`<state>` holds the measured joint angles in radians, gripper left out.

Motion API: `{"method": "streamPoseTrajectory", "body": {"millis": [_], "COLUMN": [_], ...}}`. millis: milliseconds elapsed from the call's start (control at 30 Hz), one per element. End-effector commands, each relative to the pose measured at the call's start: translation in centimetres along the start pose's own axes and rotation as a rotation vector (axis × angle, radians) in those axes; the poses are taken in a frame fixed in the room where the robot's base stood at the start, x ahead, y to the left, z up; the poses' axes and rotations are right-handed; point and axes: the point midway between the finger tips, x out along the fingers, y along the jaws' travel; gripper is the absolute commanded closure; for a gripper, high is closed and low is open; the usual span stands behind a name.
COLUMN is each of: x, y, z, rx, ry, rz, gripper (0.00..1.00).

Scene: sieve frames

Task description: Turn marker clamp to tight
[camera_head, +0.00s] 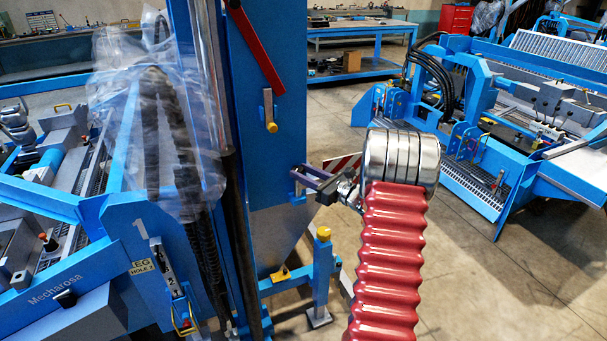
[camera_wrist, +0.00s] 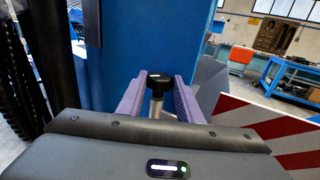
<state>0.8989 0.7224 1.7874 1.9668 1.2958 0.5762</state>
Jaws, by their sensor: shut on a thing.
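The marker clamp shows in the wrist view as a black knob (camera_wrist: 158,79) on a pale metal stem, in front of the blue column. My gripper (camera_wrist: 160,92) has its two purple-grey fingers on either side of the knob and is shut on it. In the head view my gripper (camera_head: 303,180) reaches from the right to the lower part of the blue column. The clamp's knob is hard to make out there, at the fingers. How tight the clamp is cannot be told from these frames.
The blue column (camera_head: 265,120) carries a red lever (camera_head: 255,45) and a yellow-tipped handle (camera_head: 270,112). A yellow-topped blue post (camera_head: 322,275) stands below my gripper. A red-and-white striped board (camera_wrist: 262,125) is close on the right. Plastic-wrapped hoses (camera_head: 165,130) hang at left.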

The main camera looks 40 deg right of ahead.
Motion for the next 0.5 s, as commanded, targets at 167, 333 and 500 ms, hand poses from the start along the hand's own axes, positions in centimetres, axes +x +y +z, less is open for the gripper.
{"method": "streamPoseTrajectory", "body": {"millis": [167, 333, 500], "x": [-0.01, 0.0, 0.05], "y": [0.22, 0.42, 0.7], "z": [0.0, -0.01, -0.03], "rx": [0.0, 0.001, 0.001], "ry": [0.001, 0.001, 0.001], "rz": [-0.027, -0.081, -0.158], "gripper": [0.9, 0.9, 0.9]}}
